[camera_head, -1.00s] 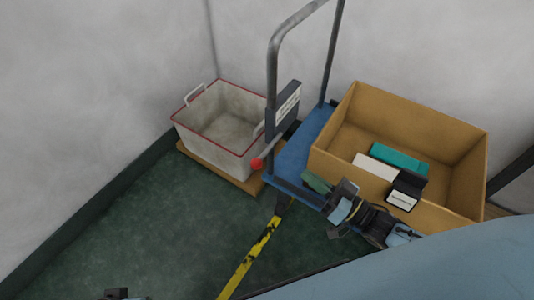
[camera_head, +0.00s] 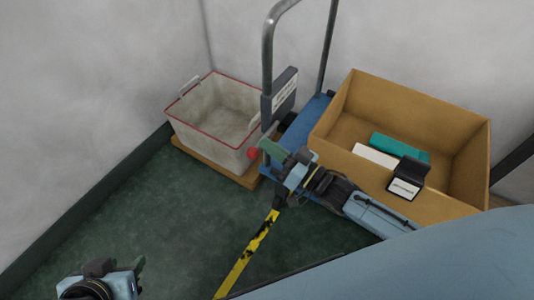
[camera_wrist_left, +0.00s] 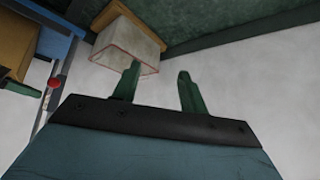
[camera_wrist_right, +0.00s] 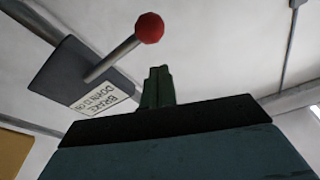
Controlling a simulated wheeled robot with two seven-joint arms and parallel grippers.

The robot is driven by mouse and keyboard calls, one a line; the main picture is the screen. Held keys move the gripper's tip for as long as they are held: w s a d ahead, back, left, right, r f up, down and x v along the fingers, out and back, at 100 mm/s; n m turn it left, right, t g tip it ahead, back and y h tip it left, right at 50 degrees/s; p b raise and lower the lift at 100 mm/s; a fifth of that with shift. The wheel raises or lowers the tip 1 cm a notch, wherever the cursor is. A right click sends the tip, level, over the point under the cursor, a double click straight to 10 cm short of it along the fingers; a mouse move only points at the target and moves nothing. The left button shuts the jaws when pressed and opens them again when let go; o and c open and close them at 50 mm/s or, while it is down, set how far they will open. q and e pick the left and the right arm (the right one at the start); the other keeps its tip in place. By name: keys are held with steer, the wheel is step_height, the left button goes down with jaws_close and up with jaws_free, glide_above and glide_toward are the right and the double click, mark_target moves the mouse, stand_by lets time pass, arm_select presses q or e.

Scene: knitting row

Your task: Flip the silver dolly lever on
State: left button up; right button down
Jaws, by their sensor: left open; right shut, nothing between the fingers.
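The blue dolly (camera_head: 303,128) carries a dark box (camera_head: 281,92) with a white label on its upright. The label reads BRAKE and, less clearly, DOWN IS ON. The silver lever (camera_wrist_right: 112,58) sticks out from this box (camera_wrist_right: 70,72) and ends in a red ball (camera_wrist_right: 149,28). The ball (camera_head: 253,153) also shows in the head view, and small in the left wrist view (camera_wrist_left: 53,83). My right gripper (camera_head: 268,149) is shut and empty, close beside the ball; contact cannot be told. My left gripper (camera_head: 120,266) is open and empty, low at the left, far from the lever.
A cardboard box (camera_head: 335,110) holding several small boxes stands on the dolly. A white bin (camera_head: 196,146) with a red rim sits on a wooden base left of the lever. Yellow-black tape (camera_head: 246,254) crosses the green floor. Walls stand behind.

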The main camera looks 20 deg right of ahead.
arm_select(q)
steer(key=shift+w+d+r+t+h+b, duration=0.15)
steer(key=shift+w+d+r+t, duration=0.15)
steer(key=shift+w+r+t, duration=0.25)
steer(key=shift+w+d+r+t+h+b, duration=0.1)
steer(key=shift+w+d+r+t, duration=0.15)
steer(key=shift+w+r+t, duration=0.35)
steer(key=shift+w+d+r+t+h+b, duration=0.15)
steer(key=shift+w+d+r+t, duration=0.15)
steer(key=shift+w, duration=0.4)
arm_select(e)
steer(key=shift+w+a+f, duration=0.15)
steer(key=shift+a+f, duration=0.35)
steer(key=shift+f, duration=0.3)
